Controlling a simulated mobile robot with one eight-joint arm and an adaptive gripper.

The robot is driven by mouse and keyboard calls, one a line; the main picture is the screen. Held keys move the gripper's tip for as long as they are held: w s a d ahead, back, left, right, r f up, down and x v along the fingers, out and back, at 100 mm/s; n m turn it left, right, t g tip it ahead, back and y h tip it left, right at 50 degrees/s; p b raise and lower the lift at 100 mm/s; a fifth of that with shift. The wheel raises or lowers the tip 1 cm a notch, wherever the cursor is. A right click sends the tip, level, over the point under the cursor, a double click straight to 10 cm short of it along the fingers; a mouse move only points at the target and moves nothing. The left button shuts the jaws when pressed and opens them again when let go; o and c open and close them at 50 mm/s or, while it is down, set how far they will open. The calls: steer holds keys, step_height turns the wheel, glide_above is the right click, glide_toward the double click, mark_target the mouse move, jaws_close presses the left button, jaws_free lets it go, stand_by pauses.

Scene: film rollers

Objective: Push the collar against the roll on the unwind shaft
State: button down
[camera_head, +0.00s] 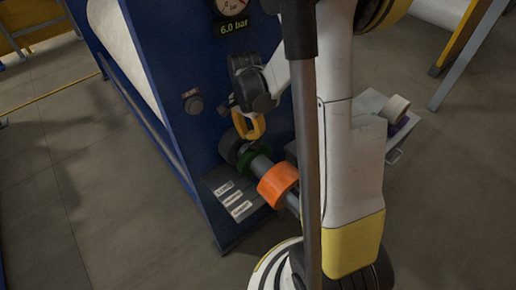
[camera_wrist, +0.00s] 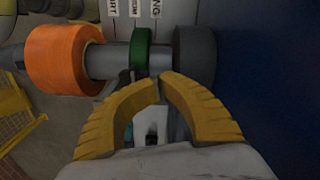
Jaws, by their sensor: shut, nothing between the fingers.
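The shaft (camera_wrist: 110,62) is a grey bar that runs from the blue machine panel. An orange roll-like cylinder (camera_head: 278,185) sits at its outer end; it also shows at the left of the wrist view (camera_wrist: 63,60). A thin green ring (camera_wrist: 140,50), which may be the collar, is around the shaft between the orange cylinder and a dark grey cylinder (camera_wrist: 193,55) by the panel. The green ring also shows in the head view (camera_head: 246,158). My gripper (camera_wrist: 160,82) has its yellow fingers shut and empty, tips close to the green ring's panel side. Contact cannot be told.
The blue machine panel (camera_head: 190,145) stands right behind the shaft, with a pressure gauge (camera_head: 231,5) and a dark knob (camera_head: 192,101). White labels (camera_head: 233,200) lie below the shaft. A grey cart (camera_head: 372,105) with a pale roll (camera_head: 396,108) stands to the right. Floor at left is clear.

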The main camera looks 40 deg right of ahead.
mark_target(256, 143)
steer(key=shift+s, duration=0.2)
stand_by(0.3)
steer(key=shift+s+d+b, duration=0.1)
steer(key=shift+s+b, duration=0.2)
steer(key=shift+s, duration=1.55)
steer(key=shift+s+d, duration=0.1)
steer(key=shift+s, duration=1.85)
steer(key=shift+s, duration=0.15)
steer(key=shift+w+b, duration=0.4)
steer(key=shift+w, duration=0.4)
step_height(256, 143, up, 9)
steer(key=p, duration=0.6)
steer(key=shift+p, duration=0.3)
